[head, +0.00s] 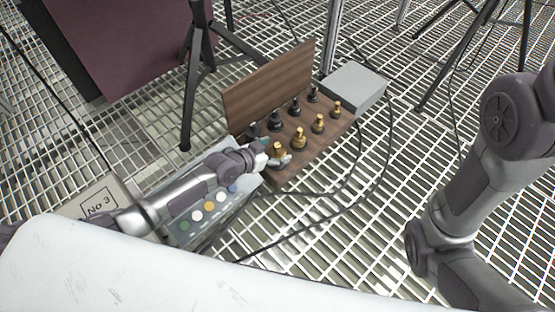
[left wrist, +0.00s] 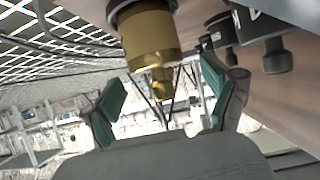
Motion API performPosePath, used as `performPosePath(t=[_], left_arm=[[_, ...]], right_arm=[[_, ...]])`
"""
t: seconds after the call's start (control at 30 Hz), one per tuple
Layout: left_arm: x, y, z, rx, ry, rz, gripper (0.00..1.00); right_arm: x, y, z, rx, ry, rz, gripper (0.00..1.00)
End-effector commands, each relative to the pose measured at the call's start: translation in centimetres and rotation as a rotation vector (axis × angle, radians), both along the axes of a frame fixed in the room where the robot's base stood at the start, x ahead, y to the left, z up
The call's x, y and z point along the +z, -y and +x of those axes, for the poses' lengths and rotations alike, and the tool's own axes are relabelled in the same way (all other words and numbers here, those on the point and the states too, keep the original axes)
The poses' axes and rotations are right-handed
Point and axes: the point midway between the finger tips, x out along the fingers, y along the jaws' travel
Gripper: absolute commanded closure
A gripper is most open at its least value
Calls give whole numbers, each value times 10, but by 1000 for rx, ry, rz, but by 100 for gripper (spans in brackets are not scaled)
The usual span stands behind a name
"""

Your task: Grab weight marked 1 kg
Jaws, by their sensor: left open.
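A row of brass weights (head: 299,138) stands on the wooden stand (head: 325,139), with a row of black weights (head: 294,107) behind. My left gripper (head: 272,156) is at the near end of the brass row, at the nearest brass weight (head: 278,150). In the left wrist view, upside down, a brass weight (left wrist: 150,42) with a narrow knob shows between the spread green pads of my left gripper (left wrist: 165,103). The gripper is open and holds nothing. Black weights (left wrist: 268,40) show beside it with partial white marks. I cannot read any 1 kg marking. My right gripper is out of view.
An upright wooden board (head: 268,86) backs the weights. A grey box (head: 355,84) adjoins the stand's far end. A panel with coloured buttons (head: 196,216) lies below my left arm. Black cables (head: 325,192) cross the grating, and tripod legs (head: 190,95) stand behind.

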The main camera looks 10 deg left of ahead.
Motion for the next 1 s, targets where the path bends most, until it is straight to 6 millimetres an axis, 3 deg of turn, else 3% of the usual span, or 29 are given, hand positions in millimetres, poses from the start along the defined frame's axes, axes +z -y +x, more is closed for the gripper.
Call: performPosePath(t=[0.03, 0.37, 0.87, 1.0], left_arm=[[-7, 3, 4, 0, 1, -1, 14], [-6, 6, 9, -1, 0, 0, 14], [-6, 6, 8, 0, -1, 0, 97], [-2, 7, 11, 1, 8, -5, 100]], right_arm=[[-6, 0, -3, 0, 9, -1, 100], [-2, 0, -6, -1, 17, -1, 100], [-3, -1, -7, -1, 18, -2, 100], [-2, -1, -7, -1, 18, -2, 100]])
